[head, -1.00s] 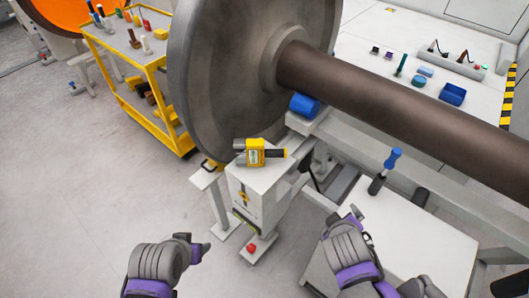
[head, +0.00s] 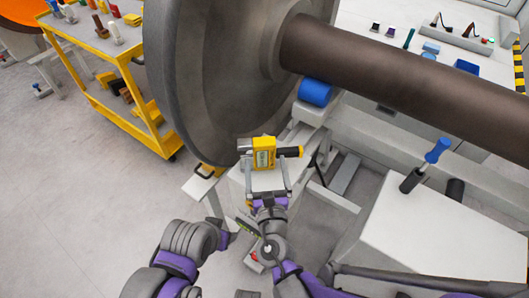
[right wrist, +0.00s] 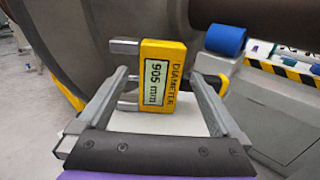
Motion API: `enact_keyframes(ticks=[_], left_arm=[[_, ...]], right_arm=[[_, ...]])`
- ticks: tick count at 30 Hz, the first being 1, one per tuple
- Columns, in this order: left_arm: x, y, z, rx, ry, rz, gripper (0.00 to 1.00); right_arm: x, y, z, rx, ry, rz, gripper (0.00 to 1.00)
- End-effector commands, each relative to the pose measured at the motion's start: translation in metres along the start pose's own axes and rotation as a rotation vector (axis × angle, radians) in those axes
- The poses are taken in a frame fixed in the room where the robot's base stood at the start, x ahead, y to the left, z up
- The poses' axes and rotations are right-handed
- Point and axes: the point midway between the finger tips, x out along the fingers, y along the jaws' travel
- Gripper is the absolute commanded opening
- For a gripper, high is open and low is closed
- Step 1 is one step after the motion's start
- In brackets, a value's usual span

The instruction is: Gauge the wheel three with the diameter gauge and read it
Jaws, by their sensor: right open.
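The yellow diameter gauge (head: 264,153) rests on the pale top of a small stand (head: 240,188) beside the big grey wheel (head: 215,80). In the right wrist view the gauge (right wrist: 160,76) has grey prongs on its left side, and its display reads 905 mm. I cannot tell whether the prongs touch the wheel (right wrist: 75,45). My right gripper (head: 266,172) is open, its fingers (right wrist: 160,85) apart on either side of the gauge's near part. My left gripper (head: 229,234) is low in the head view, left of the right one; its jaws are unclear.
A brown axle (head: 390,80) runs right from the wheel, above a blue roller (head: 315,92). A grey box (head: 440,235) at right bears a blue-handled tool (head: 430,160). A yellow cart (head: 120,70) stands at the left. The floor at lower left is clear.

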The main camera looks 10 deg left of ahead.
Motion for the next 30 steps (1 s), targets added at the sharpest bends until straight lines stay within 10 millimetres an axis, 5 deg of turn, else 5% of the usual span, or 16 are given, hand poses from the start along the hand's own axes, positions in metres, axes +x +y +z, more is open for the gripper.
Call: enact_keyframes(ticks=[19,27,30], left_arm=[[-0.003,0.000,-0.002,0.000,0.001,0.000,0.60],[-0.003,0.000,-0.002,0.000,0.001,0.000,0.60],[-0.003,0.000,-0.002,0.000,0.001,0.000,0.60]], right_arm=[[0.083,-0.002,0.005,0.004,0.000,-0.004,1.00],[0.089,-0.002,0.005,0.005,0.001,-0.003,1.00],[0.089,-0.002,0.005,0.006,0.001,-0.003,0.84]])
